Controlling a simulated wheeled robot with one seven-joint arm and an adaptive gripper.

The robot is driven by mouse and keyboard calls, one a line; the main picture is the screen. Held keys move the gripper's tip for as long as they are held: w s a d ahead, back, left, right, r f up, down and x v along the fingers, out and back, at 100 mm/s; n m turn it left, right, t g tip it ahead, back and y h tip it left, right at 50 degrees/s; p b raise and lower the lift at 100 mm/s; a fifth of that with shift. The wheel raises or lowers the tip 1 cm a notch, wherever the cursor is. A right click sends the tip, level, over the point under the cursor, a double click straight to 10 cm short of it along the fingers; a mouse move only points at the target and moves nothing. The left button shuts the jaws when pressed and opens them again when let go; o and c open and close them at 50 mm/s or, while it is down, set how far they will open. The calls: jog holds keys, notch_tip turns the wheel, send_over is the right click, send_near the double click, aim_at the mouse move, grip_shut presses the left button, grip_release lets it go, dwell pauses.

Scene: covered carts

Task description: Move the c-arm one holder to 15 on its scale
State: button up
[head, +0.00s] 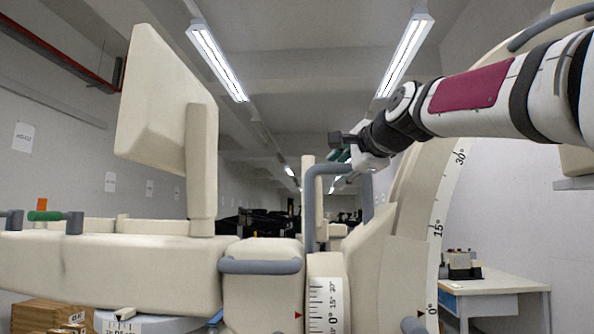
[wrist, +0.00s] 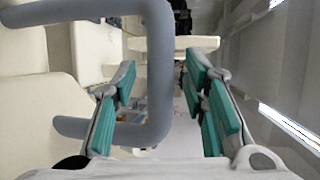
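The c-arm's large cream arc (head: 408,190) stands at the right in the head view. A cream holder body (head: 360,255) carries a grey U-shaped handle (head: 310,205). A second scale strip (head: 328,305) beside it has sideways numbers, with another red mark (head: 298,315). My gripper (head: 340,155) is at the top of that handle. In the wrist view, the handle (wrist: 157,70) lies between the spread teal fingers (wrist: 160,110), with a gap on the right.
A cream panel on a post (head: 155,110) and a cream block with a grey bar (head: 262,266) stand at the left. A green-tipped lever (head: 45,216) is at far left. A desk (head: 495,285) stands behind at the right.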

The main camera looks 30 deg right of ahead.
jog(key=shift+w, duration=0.3)
grip_shut()
jog(key=shift+f, duration=0.15)
